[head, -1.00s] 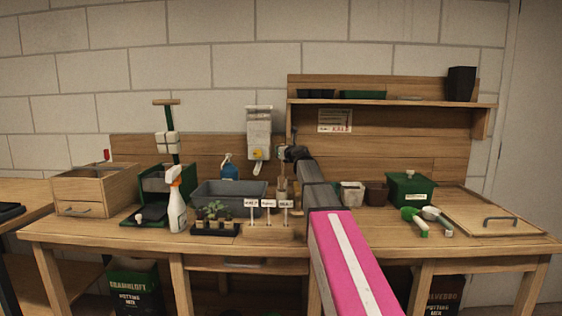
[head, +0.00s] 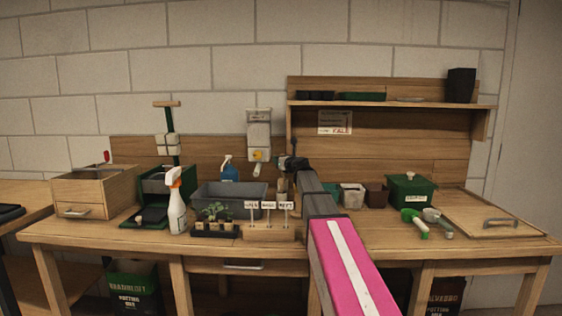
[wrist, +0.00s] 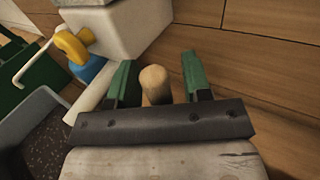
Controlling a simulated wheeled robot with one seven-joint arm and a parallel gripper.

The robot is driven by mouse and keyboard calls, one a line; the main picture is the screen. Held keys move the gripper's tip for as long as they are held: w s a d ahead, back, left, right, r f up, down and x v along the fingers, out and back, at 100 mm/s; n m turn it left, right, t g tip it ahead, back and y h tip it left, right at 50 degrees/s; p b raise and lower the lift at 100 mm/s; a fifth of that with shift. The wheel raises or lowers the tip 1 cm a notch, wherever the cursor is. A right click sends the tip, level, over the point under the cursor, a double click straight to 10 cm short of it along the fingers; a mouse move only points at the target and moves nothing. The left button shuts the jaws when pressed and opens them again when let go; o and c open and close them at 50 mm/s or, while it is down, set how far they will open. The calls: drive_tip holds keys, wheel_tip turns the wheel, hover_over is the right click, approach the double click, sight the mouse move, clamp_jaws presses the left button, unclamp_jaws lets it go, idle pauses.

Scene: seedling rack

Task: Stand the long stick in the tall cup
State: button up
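A pale wooden stick with a rounded end (wrist: 155,84) shows between my gripper's green fingers in the wrist view. My gripper (wrist: 160,82) is open, with a visible gap on the stick's right side; I cannot tell whether the left finger touches it. In the head view my gripper (head: 284,163) is above a narrow brown upright thing (head: 281,186) behind the label stand. This may be the stick in a holder; its lower part is hidden. I cannot tell for sure which vessel is the tall cup; a tall black pot (head: 461,85) stands on the shelf.
A grey tub (head: 205,203), a spray bottle (head: 177,207), a seedling tray (head: 214,229) and a label stand (head: 268,232) crowd the left and middle of the bench. A white dispenser (head: 258,133) hangs behind. Pots (head: 352,196) and a green box (head: 411,190) stand right.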

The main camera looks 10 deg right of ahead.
drive_tip(key=shift+r, duration=0.15)
drive_tip(key=v, duration=1.2)
drive_tip(key=shift+d, duration=0.1)
